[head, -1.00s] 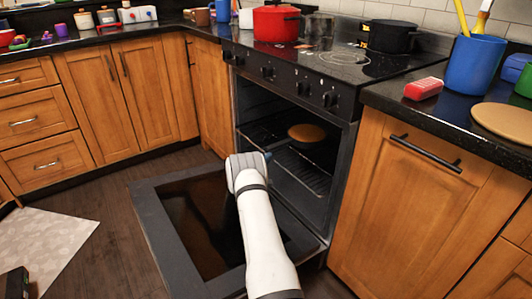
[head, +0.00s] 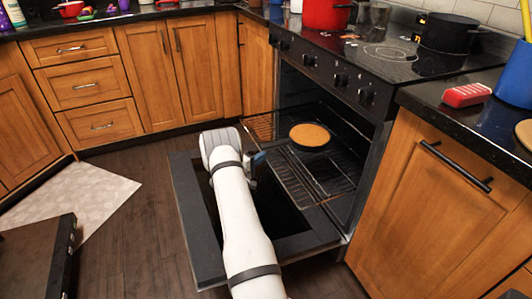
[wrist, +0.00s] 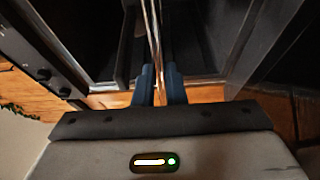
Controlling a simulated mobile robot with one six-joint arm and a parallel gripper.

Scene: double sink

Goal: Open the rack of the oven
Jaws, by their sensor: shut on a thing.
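The oven rack (head: 290,172) is a wire shelf that sticks part way out of the oven (head: 349,122), over the lowered door (head: 205,245). My gripper (head: 258,158) is at the rack's front edge, largely hidden behind my white arm in the head view. In the wrist view my gripper's blue fingers (wrist: 160,84) are closed around a thin metal bar of the rack (wrist: 155,35). A dark round pan (head: 310,137) with a tan top sits on the rack.
Wooden drawers and cabinets (head: 95,90) stand at the left, and another cabinet (head: 440,205) stands right of the oven. A red pot (head: 325,13) is on the stovetop. Dark floor (head: 135,215) is clear left of the door.

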